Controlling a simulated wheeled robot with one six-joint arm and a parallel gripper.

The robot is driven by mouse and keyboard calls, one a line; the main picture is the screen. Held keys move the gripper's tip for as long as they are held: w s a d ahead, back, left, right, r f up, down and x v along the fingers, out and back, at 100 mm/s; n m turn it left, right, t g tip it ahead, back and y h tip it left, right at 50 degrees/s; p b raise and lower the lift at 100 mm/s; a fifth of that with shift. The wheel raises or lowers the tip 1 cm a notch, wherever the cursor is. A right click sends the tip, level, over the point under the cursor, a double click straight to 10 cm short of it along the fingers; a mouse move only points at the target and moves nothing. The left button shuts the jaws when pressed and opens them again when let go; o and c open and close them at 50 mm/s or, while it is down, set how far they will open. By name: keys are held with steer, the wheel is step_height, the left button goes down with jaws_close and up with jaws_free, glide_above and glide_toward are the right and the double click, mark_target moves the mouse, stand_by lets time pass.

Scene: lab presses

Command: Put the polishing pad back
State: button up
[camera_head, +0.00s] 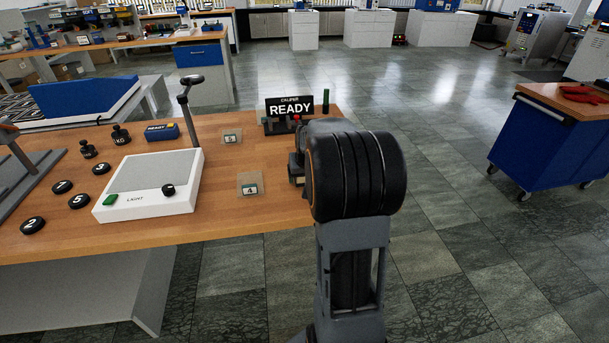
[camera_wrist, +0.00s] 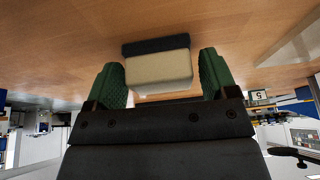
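A block with a beige face and a dark strip, which looks like the polishing pad (camera_wrist: 158,68), is at the wooden table in the wrist view. My gripper (camera_wrist: 163,72) has its two green fingers on either side of the block. A narrow gap shows between the block and the right finger; the block's left edge lies close to the left finger. I cannot tell if the block rests on the table. In the head view my arm hides the gripper and most of the spot around it.
A black READY sign (camera_head: 290,108) stands behind my arm. A blue cabinet (camera_head: 545,145) stands at right. Open floor lies between.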

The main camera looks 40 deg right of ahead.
steer(key=shift+o, duration=0.7)
steer(key=shift+r, duration=0.3)
steer(key=p+v, duration=0.1)
steer(key=v, duration=1)
steer(key=s+a+f+n+y, duration=0.1)
steer(key=s+a+f+n, duration=0.1)
steer(key=s+a, duration=0.4)
steer(key=s+a+f+n+g, duration=0.1)
steer(key=s+a+f+n, duration=0.2)
steer(key=a, duration=1.2)
steer(key=s+f, duration=0.2)
steer(key=s, duration=0.2)
steer(key=shift+s+a+y, duration=0.25)
steer(key=shift+a+y, duration=0.15)
